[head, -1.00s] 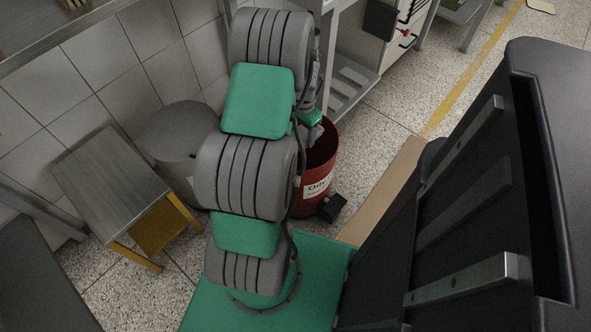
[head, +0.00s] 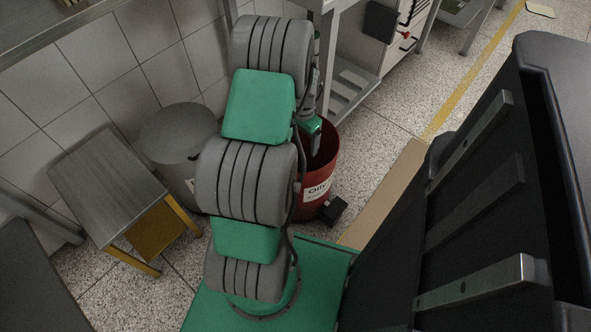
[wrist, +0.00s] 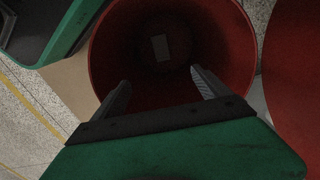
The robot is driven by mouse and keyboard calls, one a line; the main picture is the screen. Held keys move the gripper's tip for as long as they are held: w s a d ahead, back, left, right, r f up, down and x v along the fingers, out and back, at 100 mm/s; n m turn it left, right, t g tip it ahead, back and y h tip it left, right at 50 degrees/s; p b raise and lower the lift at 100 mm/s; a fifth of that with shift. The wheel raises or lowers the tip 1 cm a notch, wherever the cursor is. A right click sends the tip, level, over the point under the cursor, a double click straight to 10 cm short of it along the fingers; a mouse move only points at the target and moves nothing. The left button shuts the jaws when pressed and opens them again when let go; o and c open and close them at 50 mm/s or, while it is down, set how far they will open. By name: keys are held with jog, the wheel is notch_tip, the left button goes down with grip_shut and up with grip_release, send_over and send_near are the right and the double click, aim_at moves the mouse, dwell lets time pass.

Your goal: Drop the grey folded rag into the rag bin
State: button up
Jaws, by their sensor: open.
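The rag bin is red with a white label that starts "Oily"; it stands on the floor right of my arm in the head view (head: 324,178). In the wrist view I look down into its open round mouth (wrist: 240,50). A small pale-grey rectangle (wrist: 160,47) lies deep in the dark bin; it looks like the folded rag, though it is dim. My gripper (wrist: 160,78) is open, its two fingers apart with nothing between them, over the bin's mouth.
A red surface (wrist: 295,70), perhaps the bin's lid, is beside the mouth in the wrist view. A grey round container (head: 178,135) and a small table (head: 108,185) with yellow legs stand left of my arm.

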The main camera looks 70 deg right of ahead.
notch_tip(320, 180, up, 8)
jog(key=p, duration=0.2)
jog(key=shift+s+f, duration=0.1)
jog(key=shift+f, duration=0.05)
